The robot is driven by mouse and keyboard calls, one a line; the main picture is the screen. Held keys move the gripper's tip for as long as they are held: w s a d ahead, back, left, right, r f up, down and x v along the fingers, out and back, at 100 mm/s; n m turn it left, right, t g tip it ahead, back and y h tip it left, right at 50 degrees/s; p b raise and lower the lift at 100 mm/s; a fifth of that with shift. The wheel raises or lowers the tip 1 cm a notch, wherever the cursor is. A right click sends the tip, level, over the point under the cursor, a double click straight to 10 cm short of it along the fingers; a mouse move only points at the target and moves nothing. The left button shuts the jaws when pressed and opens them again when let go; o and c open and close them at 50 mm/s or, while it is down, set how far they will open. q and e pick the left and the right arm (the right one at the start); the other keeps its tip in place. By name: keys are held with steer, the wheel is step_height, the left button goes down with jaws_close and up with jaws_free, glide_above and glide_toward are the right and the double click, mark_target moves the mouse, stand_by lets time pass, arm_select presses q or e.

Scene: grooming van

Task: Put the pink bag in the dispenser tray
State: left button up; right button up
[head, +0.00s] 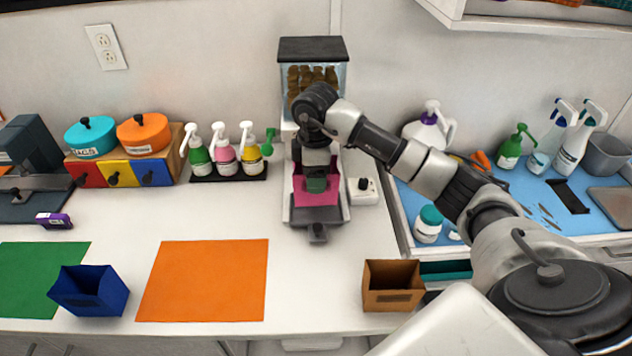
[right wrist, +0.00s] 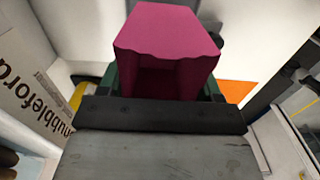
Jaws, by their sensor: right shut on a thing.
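The pink bag (head: 316,197) is at the dispenser tray (head: 317,216), the grey tray at the foot of the dispenser (head: 312,50), between its side walls. My right gripper (head: 316,184) reaches down from above and is shut on the bag. In the right wrist view the pink bag (right wrist: 165,45) fills the space in front of my gripper, with green finger parts showing on both sides. Whether the bag's bottom touches the tray is hidden. My left gripper is not in view.
A white switch box (head: 364,191) stands close to the tray's right side. Pump bottles (head: 225,158) stand to the left. Orange (head: 205,280) and green mats, a blue bin (head: 90,291) and a brown bin (head: 391,286) lie nearer. The counter left of the tray is clear.

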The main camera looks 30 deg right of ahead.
step_height(320, 180, down, 3)
steer(key=shift+s+r+p, duration=0.1)
steer(key=shift+r+p, duration=0.1)
steer(key=shift+p, duration=0.15)
steer(key=shift+f, duration=0.55)
steer(key=o, duration=1)
steer(key=shift+f, duration=0.15)
